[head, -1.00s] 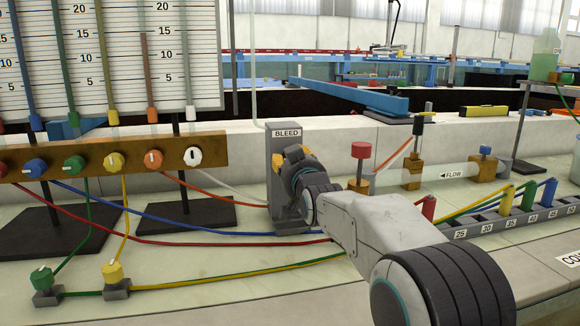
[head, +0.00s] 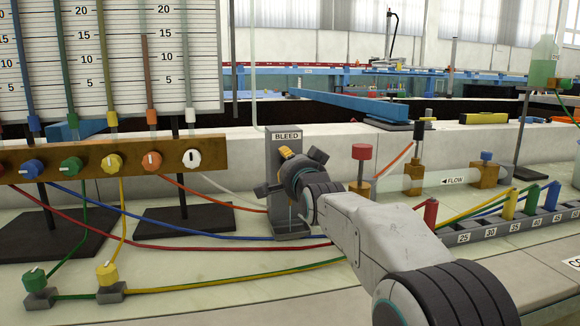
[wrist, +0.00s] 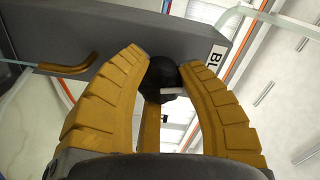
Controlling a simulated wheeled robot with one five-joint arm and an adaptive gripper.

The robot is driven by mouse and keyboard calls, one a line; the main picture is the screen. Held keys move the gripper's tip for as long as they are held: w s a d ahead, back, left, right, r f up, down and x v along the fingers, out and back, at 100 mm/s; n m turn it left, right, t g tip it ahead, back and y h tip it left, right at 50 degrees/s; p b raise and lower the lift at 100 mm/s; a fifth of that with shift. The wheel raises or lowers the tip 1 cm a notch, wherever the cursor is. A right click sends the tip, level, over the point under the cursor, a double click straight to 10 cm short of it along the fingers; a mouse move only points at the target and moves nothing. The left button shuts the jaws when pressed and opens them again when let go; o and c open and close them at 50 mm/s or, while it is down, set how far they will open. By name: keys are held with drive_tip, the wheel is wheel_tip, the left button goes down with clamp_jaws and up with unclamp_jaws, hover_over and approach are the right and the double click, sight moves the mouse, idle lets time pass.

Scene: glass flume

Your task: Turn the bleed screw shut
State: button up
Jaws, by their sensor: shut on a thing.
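The bleed screw is a black knob with a white mark (wrist: 160,78), seen in the wrist view between the yellow fingers of my gripper (wrist: 163,68). The fingers are closed on its two sides. The screw belongs to the grey bleed block (head: 286,150), labelled BLEED, which stands upright on the bench in the head view. There my gripper (head: 283,170) is at the front of this block and hides the screw. How far the screw is turned cannot be read.
A valve bar with coloured knobs (head: 130,160) stands to the left. Coloured tubes (head: 200,242) run over the bench beside the block. A red-topped fitting (head: 361,152) and a rack of numbered slots (head: 480,234) are to the right.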

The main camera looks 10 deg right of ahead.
drive_tip(key=shift+r+m, duration=0.1)
drive_tip(key=shift+m, duration=1.6)
drive_tip(key=o, duration=1.2)
drive_tip(key=shift+s, duration=6)
